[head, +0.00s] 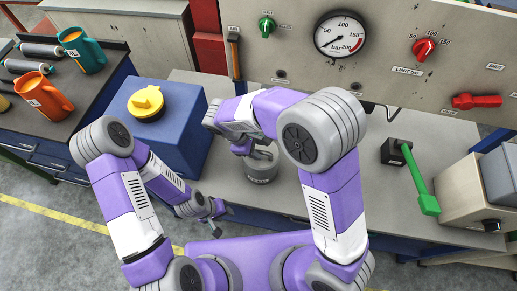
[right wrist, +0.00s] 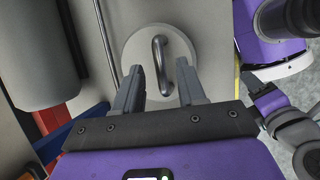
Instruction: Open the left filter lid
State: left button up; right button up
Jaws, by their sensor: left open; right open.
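A grey cylindrical filter (head: 262,181) with a label stands on the bench, below my right arm in the head view. Its round pale lid (right wrist: 133,45) with a curved metal handle (right wrist: 160,62) shows in the right wrist view. My right gripper (right wrist: 156,88) is open, its two fingers on either side of the handle's near end. I cannot tell whether they touch the lid. In the head view my right gripper (head: 250,150) is partly hidden by my arm. My left gripper (head: 214,217) is open and empty, low and left of the filter.
A blue box (head: 167,138) with a yellow knob (head: 146,103) stands left of the filter. The control panel (head: 395,60) with a gauge (head: 340,36) rises behind. A black block with a green handle (head: 427,190) lies right. Mugs stand on the left bench (head: 70,128).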

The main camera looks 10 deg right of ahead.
jog(key=shift+d+f, duration=0.3)
jog(key=shift+f, duration=0.25)
grip_shut()
